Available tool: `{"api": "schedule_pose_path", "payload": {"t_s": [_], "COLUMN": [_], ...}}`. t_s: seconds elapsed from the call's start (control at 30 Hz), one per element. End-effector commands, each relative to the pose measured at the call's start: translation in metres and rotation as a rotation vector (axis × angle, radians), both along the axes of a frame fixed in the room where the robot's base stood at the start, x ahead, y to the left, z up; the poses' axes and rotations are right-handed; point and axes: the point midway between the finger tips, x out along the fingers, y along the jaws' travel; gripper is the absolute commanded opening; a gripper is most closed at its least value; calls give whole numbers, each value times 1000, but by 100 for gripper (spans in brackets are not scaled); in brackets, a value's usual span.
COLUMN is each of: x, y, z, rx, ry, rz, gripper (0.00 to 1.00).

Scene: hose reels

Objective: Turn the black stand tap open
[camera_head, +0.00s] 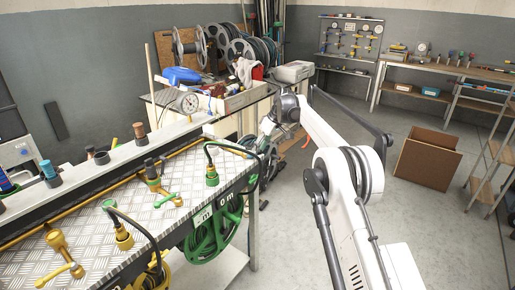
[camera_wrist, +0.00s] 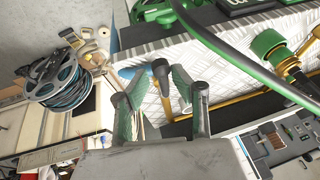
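In the wrist view, the black stand tap (camera_wrist: 160,69) shows as a dark head with a brownish end on a short stem, near the end of the tread-plate bench (camera_wrist: 222,112). My gripper (camera_wrist: 158,78) is open, with one green-padded finger on each side of the tap head. I cannot tell whether either finger touches it. In the head view, my arm reaches the bench's far right end, and I cannot make out the black tap or the finger gap there.
A green hose coupling (camera_head: 212,179) with an arching black hose stands close by. A green tap (camera_head: 153,178) and a yellow tap (camera_head: 62,252) stand farther left on the bench. Green hose (camera_head: 210,236) hangs below its edge. A cardboard box (camera_head: 428,160) stands on the floor right.

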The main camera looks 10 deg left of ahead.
Motion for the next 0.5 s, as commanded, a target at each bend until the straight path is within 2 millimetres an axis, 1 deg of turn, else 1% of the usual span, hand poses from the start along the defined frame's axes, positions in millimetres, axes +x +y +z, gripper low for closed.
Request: {"api": "schedule_pose_path", "payload": {"t_s": [0.33,0.43,0.5], "x": [0,0,0], "y": [1,-2,-7], "z": [3,11,20], "rx": [3,4,4], "ry": [-2,-2,-3], "rz": [0,-1,-2], "gripper": [31,31,31]}}
